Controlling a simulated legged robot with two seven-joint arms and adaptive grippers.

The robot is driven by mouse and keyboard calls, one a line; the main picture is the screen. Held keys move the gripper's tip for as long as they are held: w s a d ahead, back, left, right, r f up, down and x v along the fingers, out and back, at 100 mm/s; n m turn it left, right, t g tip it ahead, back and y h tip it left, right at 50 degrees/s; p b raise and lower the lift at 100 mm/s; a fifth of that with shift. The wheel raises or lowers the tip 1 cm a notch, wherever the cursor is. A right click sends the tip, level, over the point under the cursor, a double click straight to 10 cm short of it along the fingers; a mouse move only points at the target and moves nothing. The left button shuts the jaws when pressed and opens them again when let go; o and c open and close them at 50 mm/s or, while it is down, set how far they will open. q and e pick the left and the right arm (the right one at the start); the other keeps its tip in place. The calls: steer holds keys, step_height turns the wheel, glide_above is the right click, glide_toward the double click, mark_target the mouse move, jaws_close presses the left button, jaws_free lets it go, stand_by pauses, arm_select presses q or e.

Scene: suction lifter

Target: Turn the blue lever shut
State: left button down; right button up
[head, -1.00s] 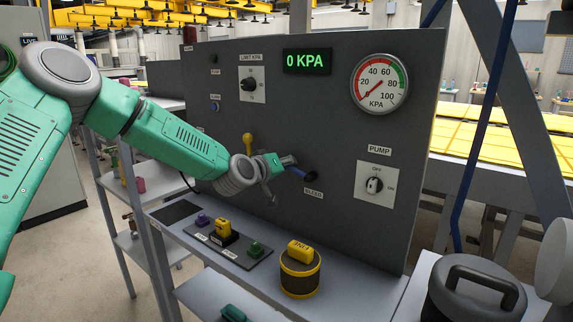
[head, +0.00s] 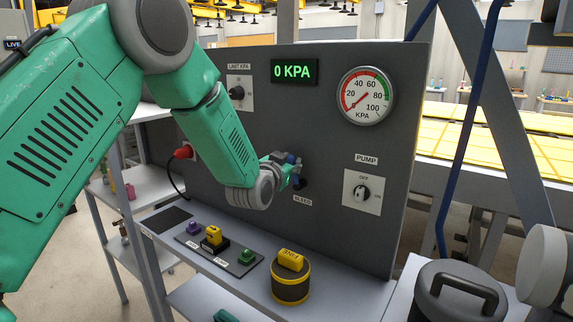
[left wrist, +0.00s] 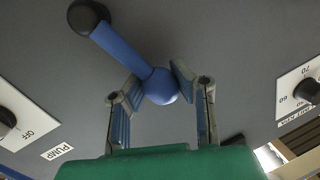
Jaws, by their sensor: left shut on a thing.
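The blue lever (head: 297,181) sits on the grey panel above the BLEED label, largely covered by my left gripper (head: 291,170) in the head view. In the left wrist view the blue lever (left wrist: 122,50) runs slantwise from a dark round pivot to a blue ball end. My left gripper (left wrist: 156,88) has its two fingers on either side of that ball end and is shut on it. My right gripper is not in view.
The panel (head: 330,130) carries a gauge (head: 366,95) near zero, a 0 KPA display (head: 295,71) and a pump knob (head: 361,192) right of the lever. Below, the shelf holds coloured blocks and a yellow-black cylinder (head: 290,284). A lidded grey pot (head: 462,290) stands at lower right.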

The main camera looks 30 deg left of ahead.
arm_select(q)
steer(key=shift+s+d+f+m+t+b, duration=0.2)
steer(key=shift+d+m, duration=0.3)
steer(key=shift+m, duration=0.4)
steer(key=shift+w+d+r+m+t+b, duration=0.1)
steer(key=shift+d+m+b, duration=0.3)
steer(key=shift+m, duration=0.5)
steer(key=shift+d+f, duration=0.1)
steer(key=shift+d, duration=0.05)
steer(key=c, duration=1.5)
jaws_free()
steer(key=shift+s, duration=0.1)
steer(key=shift+o, duration=1.4)
steer(key=shift+r, duration=0.2)
steer(key=shift+s, duration=0.1)
steer(key=s+d, duration=0.1)
steer(key=s, duration=1)
steer(key=shift+s+d+f, duration=0.15)
steer(key=shift+s+d, duration=0.15)
steer(key=shift+d, duration=0.05)
